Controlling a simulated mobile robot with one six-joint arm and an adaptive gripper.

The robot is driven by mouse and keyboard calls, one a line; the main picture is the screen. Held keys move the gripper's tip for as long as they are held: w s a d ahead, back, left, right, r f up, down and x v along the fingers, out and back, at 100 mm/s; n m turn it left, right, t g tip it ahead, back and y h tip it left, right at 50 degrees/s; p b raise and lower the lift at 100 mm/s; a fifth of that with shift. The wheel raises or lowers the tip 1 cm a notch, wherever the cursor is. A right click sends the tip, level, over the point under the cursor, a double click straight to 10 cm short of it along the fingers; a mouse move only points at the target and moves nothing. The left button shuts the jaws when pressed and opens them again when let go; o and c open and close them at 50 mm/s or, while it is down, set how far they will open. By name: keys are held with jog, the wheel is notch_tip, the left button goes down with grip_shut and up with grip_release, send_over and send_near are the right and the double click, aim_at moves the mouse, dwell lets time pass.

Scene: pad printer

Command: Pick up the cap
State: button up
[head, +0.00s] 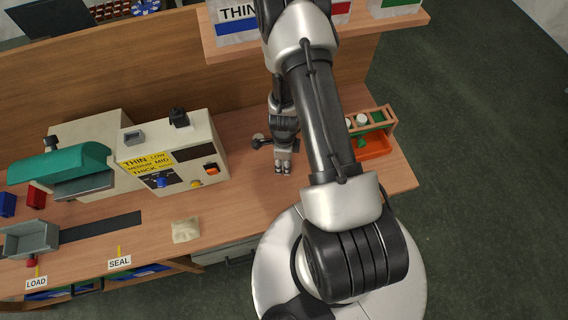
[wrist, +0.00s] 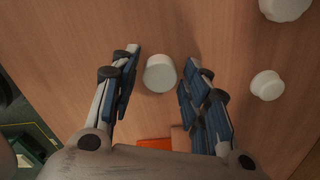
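A white round cap (wrist: 160,74) shows in the wrist view against a wooden surface. It appears between the two fingers of my gripper (wrist: 161,60), with a gap on each side and neither finger touching it. The fingers are spread and hold nothing. How far the cap lies beyond the fingertips is hard to tell. In the head view my gripper (head: 283,169) points down over the bench, right of the control box. I cannot make out the cap beside it there.
Two more white round pieces, one at the top right (wrist: 285,8) and one lower (wrist: 267,85), lie right of the cap. A wooden rack (head: 391,122) and an orange bin (head: 377,147) stand right of my arm. The control box (head: 205,150) and a cream pouch (head: 186,230) are left.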

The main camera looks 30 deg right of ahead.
jog(key=c, duration=0.5)
jog(key=shift+r, duration=0.1)
notch_tip(320, 180, up, 20)
jog(key=p, duration=2)
